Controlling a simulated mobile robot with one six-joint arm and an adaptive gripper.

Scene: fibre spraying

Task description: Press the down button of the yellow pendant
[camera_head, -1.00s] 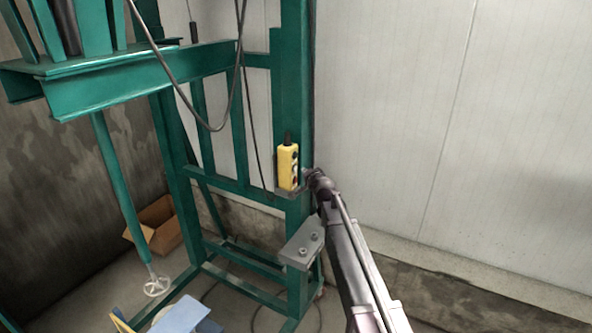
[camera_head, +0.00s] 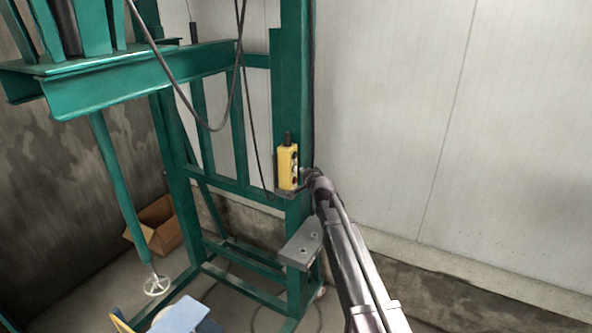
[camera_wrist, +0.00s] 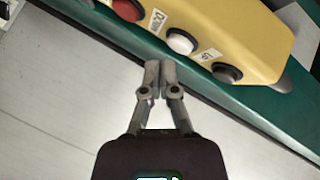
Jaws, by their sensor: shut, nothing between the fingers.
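The yellow pendant (camera_head: 287,167) stands upright against the green post in the head view. In the wrist view the pendant (camera_wrist: 235,30) fills the upper right, tilted. It shows a red button (camera_wrist: 127,8), a white button (camera_wrist: 182,42) and a dark button (camera_wrist: 227,72) in a row. A small label between the red and white buttons seems to read DOWN; the label beside the dark button is hard to read. My gripper (camera_wrist: 160,68) is shut and empty. Its fingertips appear just below and left of the white button; whether they touch the pendant cannot be told.
The green frame post (camera_head: 292,90) rises behind the pendant. A grey bracket (camera_head: 302,244) juts out below it. A black cable (camera_head: 190,100) hangs in a loop at upper left. A cardboard box (camera_head: 158,225) lies on the floor. The pale wall (camera_head: 440,120) to the right is clear.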

